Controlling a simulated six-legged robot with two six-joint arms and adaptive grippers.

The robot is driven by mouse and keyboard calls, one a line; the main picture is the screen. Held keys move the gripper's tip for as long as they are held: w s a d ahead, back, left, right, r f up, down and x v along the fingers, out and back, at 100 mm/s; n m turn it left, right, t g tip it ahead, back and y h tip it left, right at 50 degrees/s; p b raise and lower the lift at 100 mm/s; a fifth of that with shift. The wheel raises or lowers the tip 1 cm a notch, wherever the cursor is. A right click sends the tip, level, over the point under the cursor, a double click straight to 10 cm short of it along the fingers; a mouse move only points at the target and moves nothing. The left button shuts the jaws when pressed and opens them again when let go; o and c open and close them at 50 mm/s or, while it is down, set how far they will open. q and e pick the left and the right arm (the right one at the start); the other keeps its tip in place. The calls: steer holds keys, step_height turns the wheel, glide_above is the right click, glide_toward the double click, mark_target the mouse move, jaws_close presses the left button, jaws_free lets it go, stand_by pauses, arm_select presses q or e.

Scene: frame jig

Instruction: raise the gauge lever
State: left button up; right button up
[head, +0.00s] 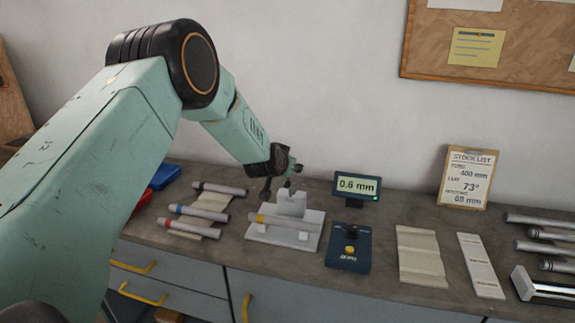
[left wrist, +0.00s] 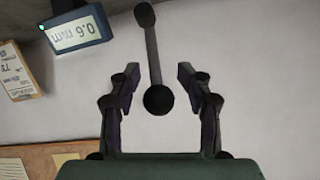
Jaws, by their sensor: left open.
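In the left wrist view a dark lever (left wrist: 152,58) with a round knob at each end runs down between the fingers of my left gripper (left wrist: 158,75). Its lower ball (left wrist: 158,100) sits between the fingers, with a gap on both sides. My left gripper is open and holds nothing. In the head view my left gripper (head: 284,180) is small, dark and low over the pale grey jig (head: 291,206); I cannot clearly separate lever and fingers there. A tube with a yellow band (head: 285,221) lies on the jig. The gauge display (head: 357,184) reads 0.6 mm. My right gripper is not in view.
A dark blue box (head: 348,262) with a yellow button stands right of the jig. Banded tubes (head: 195,211) lie on a rack at left. More tubes (head: 548,233) lie far right. A stock list clipboard (head: 466,178) leans on the wall.

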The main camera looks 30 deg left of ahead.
arm_select(q)
steer(key=shift+s+d+r, duration=0.15)
steer(key=shift+s+r, duration=0.05)
steer(key=shift+s+r, duration=0.2)
steer(key=shift+s, duration=0.2)
steer(key=v, duration=1.1)
steer(key=shift+d+f, duration=0.1)
steer(key=shift+d, duration=0.05)
steer(key=shift+c, duration=0.2)
